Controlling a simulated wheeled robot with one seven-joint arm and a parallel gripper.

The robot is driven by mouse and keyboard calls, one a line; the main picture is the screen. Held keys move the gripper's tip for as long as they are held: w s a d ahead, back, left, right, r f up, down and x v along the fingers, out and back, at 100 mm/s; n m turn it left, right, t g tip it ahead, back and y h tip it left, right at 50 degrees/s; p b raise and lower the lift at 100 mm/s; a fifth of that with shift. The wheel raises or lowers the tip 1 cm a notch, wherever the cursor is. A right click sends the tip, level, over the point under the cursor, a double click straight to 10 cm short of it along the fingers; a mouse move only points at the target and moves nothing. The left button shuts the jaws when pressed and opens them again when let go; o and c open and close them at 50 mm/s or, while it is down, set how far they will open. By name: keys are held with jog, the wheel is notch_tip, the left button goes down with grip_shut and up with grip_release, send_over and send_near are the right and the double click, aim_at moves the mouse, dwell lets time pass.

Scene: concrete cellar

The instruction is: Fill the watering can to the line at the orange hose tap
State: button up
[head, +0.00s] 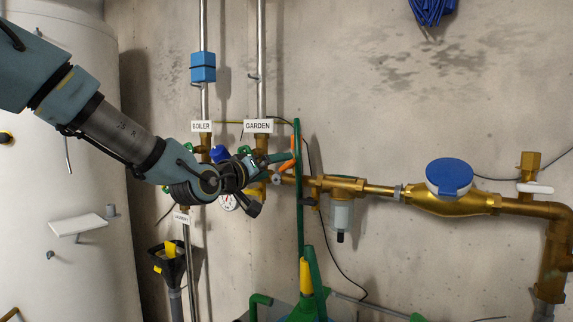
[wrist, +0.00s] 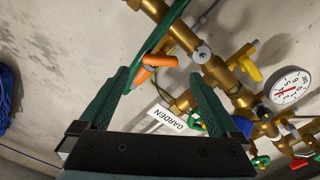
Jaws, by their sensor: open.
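The orange tap handle (head: 287,166) is on the brass pipework below the GARDEN sign, partly hidden by my gripper in the head view. In the wrist view the orange handle (wrist: 143,75) lies between my fingertips, nearer the left finger; I cannot tell if they touch. My gripper (wrist: 160,76) is open. It also shows in the head view (head: 284,163).
Brass pipes carry a blue-capped meter (head: 449,178) and a filter (head: 342,215) to the right. A dial gauge (wrist: 290,86) and a yellow handle (wrist: 249,68) sit close to the tap.

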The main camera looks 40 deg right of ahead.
aim_at(285, 165)
jog(key=p+x, duration=0.1)
jog(key=x, duration=0.5)
jog(key=shift+d, duration=0.35)
jog(key=shift+w, duration=0.1)
jog(key=c, duration=1.4)
jog(key=shift+o, duration=0.2)
jog(key=shift+f+m, duration=0.1)
jog(key=shift+m, duration=0.2)
jog(key=m+b, duration=0.2)
jog(key=b, duration=0.1)
jog(key=shift+f+b, duration=0.1)
jog(key=shift+b, duration=0.2)
jog(key=m+b, duration=0.4)
jog(key=shift+r+m+b, duration=0.2)
jog(key=shift+m+b, duration=0.15)
jog(key=shift+m, duration=0.05)
